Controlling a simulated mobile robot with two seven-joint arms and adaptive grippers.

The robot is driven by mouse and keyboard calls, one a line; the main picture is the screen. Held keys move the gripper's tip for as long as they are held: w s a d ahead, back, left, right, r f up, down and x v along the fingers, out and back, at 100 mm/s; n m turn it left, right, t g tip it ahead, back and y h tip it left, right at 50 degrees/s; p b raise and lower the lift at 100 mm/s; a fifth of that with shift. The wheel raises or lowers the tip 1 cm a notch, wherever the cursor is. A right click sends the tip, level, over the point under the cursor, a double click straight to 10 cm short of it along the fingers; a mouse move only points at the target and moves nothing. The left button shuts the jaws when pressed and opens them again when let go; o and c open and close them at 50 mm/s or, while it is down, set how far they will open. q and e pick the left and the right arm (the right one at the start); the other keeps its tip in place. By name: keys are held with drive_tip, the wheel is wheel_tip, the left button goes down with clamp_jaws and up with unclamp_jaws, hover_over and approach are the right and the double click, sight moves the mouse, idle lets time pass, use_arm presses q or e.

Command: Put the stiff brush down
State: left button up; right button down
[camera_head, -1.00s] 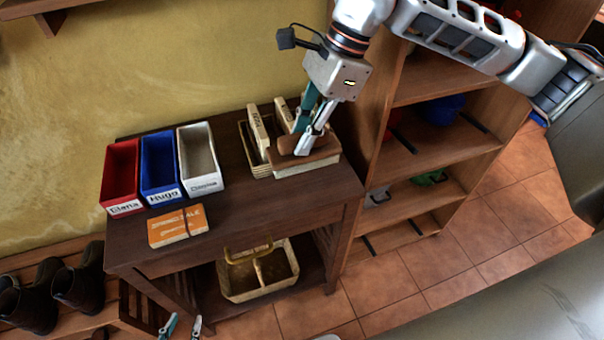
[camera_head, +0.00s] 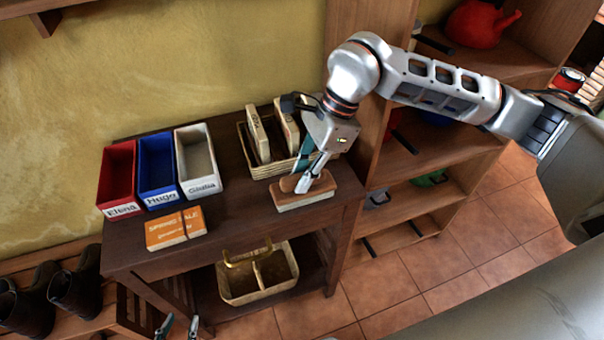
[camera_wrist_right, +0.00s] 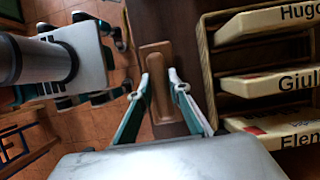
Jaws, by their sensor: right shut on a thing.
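The stiff brush (camera_head: 318,190) has a brown wooden back with a raised grip and a pale underside. It is at the right end of the dark wooden table (camera_head: 240,215), in front of the basket. My right gripper (camera_head: 305,184) is shut on its grip from above. In the right wrist view the brush (camera_wrist_right: 158,58) lies between the two fingers of my right gripper (camera_wrist_right: 161,84). I cannot tell whether its underside touches the tabletop. My left gripper (camera_head: 178,326) shows only its two separated fingertips at the bottom edge of the head view, open and empty.
A wicker basket (camera_head: 267,171) with labelled pale blocks stands behind the brush. Red (camera_head: 117,178), blue (camera_head: 158,170) and white (camera_head: 197,161) name bins and an orange sale box (camera_head: 174,228) are at left. A shelf unit (camera_head: 440,155) stands right. The table's middle is clear.

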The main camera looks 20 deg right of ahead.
drive_tip(key=shift+f, duration=0.1)
drive_tip(key=c, duration=1.9)
unclamp_jaws()
drive_tip(key=shift+d+r, duration=0.1)
drive_tip(key=shift+r, duration=0.25)
drive_tip(key=v, duration=1)
drive_tip(key=shift+d+r, duration=0.1)
drive_tip(key=shift+r, duration=0.05)
drive_tip(key=shift+d+r+p, duration=0.2)
drive_tip(key=shift+r+p, duration=0.1)
drive_tip(key=shift+r, duration=0.25)
